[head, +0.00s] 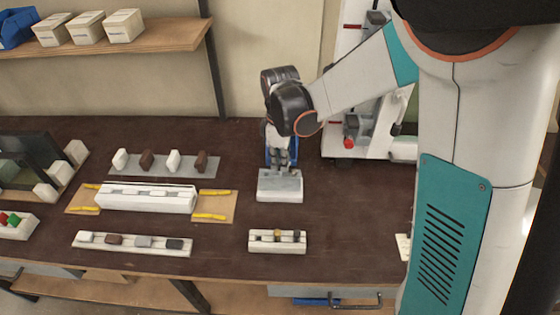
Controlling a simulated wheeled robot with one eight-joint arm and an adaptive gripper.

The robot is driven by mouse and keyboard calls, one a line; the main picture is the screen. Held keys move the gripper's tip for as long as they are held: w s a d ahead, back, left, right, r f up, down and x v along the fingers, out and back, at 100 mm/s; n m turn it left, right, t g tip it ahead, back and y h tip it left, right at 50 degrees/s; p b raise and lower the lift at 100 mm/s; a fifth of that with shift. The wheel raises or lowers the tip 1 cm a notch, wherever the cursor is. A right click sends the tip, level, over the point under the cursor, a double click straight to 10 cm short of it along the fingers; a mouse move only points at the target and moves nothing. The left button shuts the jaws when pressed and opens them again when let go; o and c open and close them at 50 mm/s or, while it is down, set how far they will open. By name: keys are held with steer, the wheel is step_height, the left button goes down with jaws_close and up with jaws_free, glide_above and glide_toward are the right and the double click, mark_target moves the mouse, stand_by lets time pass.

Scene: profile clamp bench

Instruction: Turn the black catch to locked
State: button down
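My gripper (284,168) points down over a light grey block (280,192) on the dark bench. Its fingertips are at or just above the block's top, close to its back edge. Whether they touch it, and whether they are apart or together, is too small to tell. I cannot make out the black catch for certain; the gripper covers part of the block's top and back.
In front stands a small white rack (263,246) with yellow and dark pieces. To the left are a long white profile (146,203) between yellow-marked wooden pads and a tray (131,248) of small blocks. A white upright machine (345,155) stands behind right. Bench right of the block is clear.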

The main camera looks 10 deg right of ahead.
steer(key=shift+n, duration=0.9)
steer(key=c, duration=1.8)
jaws_free()
steer(key=shift+c, duration=0.2)
step_height(320, 180, up, 12)
